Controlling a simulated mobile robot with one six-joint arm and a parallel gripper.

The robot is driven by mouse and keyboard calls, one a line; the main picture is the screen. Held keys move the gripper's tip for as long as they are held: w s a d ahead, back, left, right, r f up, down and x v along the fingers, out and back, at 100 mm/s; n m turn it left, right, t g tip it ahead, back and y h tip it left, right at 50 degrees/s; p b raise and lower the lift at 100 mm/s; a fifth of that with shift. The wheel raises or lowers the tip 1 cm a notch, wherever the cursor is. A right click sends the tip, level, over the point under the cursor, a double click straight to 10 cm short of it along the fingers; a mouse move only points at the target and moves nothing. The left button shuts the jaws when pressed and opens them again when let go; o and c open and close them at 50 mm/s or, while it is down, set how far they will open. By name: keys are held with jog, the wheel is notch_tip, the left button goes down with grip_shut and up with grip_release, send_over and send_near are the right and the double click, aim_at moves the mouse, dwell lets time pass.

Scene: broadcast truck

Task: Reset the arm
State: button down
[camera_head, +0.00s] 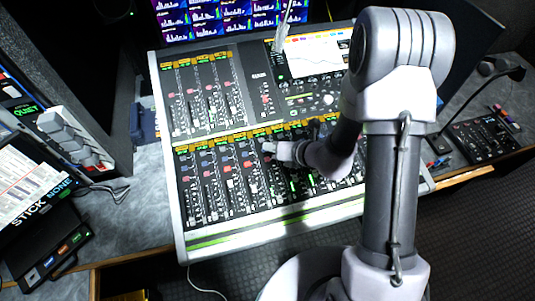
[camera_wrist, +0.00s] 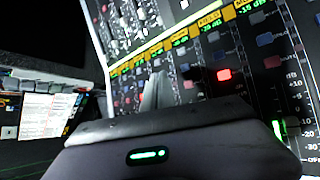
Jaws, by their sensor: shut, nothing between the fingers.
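My gripper (camera_head: 268,150) is over the middle of the mixing console (camera_head: 180,240), pointing left, at the end of my bent arm. Its fingers are shut with nothing between them. In the wrist view the shut gray fingers (camera_wrist: 157,90) stand up in front of the console's rows of buttons and yellow labels. A lit red button (camera_wrist: 224,75) shows to the right of the fingers. I cannot tell whether the fingertips touch the console. My arm covers part of the console's right side.
A screen with purple panels (camera_head: 205,18) stands behind the console. At left are a device with gray levers (camera_head: 72,135) and a box with colored buttons (camera_head: 55,262). At right a small black panel (camera_head: 485,140) lies on the desk. Dark floor lies at lower right.

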dwell(0.3)
jog(key=s+a+r+n+g+y+b, duration=0.1)
jog(key=s+a+r+n+y+b, duration=0.2)
jog(key=r+n, duration=0.5)
jog(key=s+r+n+g+h+b, duration=0.2)
jog(key=s+r+n+g+b, duration=0.1)
jog(key=s+r+n, duration=0.65)
jog(key=s+d+r+n+t+h+b, duration=0.2)
jog(key=s+d+n+h, duration=0.4)
jog(key=s+d+n, duration=0.3)
jog(key=d+n+b, duration=0.1)
jog(key=d+n, duration=0.2)
jog(key=shift+s+t+h, duration=0.3)
jog(key=shift+t+h, duration=0.1)
